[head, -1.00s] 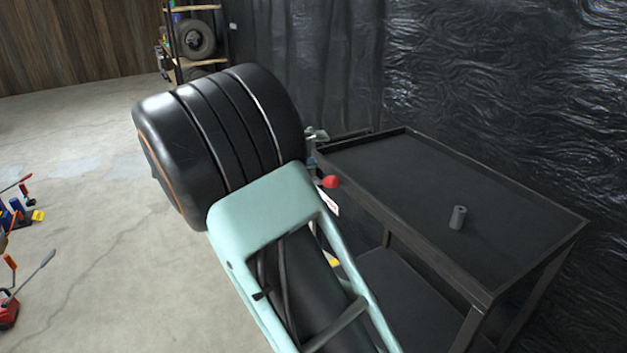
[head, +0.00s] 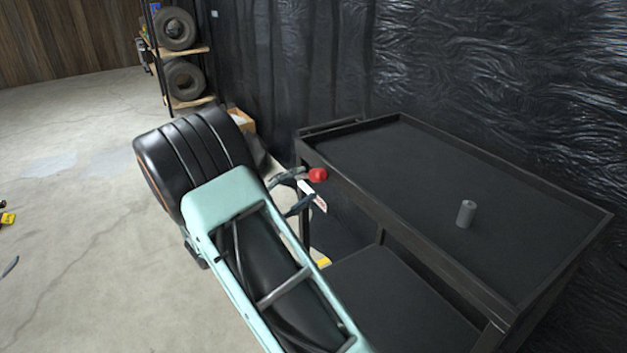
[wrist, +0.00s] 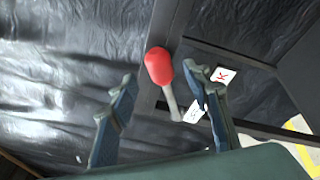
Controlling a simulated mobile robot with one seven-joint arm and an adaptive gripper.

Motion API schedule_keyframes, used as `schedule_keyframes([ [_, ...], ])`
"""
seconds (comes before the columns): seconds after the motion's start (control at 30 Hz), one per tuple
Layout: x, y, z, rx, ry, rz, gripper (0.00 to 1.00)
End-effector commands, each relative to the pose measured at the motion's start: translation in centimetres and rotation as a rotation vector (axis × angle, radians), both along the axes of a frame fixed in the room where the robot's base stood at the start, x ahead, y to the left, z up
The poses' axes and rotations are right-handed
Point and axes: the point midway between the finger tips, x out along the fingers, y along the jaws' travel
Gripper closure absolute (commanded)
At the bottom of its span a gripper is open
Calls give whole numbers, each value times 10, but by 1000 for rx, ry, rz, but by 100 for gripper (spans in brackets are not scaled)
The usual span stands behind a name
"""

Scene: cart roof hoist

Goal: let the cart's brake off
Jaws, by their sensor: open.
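The black cart (head: 420,165) stands at the right against the dark wall. A brake lever with a red knob (head: 317,174) is at its near left corner. In the wrist view the red knob (wrist: 158,65) sits on a grey shaft (wrist: 172,103), between the finger lines and toward the far side. My gripper (head: 297,189) is open beside the lever, and its fingers also show in the wrist view (wrist: 160,88), spread to either side of the lever. I cannot tell whether a finger touches it. White labels with red letters (wrist: 223,75) are by the right finger.
A grey cylinder (head: 466,214) stands on the cart's top. Its lower shelf (head: 400,305) is empty where visible. A rack with tyres (head: 184,79) stands at the back left. A yellow-marked patch (wrist: 300,125) shows in the wrist view.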

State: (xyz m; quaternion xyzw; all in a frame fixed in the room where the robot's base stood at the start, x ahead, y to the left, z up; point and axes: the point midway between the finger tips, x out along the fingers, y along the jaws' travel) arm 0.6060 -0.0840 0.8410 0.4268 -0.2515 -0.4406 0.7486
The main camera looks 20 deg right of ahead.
Motion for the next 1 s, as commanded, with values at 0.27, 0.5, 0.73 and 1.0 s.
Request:
schedule_keyframes([
  [0.27, 20, -37, -1, 0, -1, -2, 56],
  [0.5, 26, -45, 0, 1, -1, 1, 56],
  [0.73, 25, -45, 0, 1, -1, 1, 61],
  [1.0, 25, -45, 0, 1, -2, 1, 91],
])
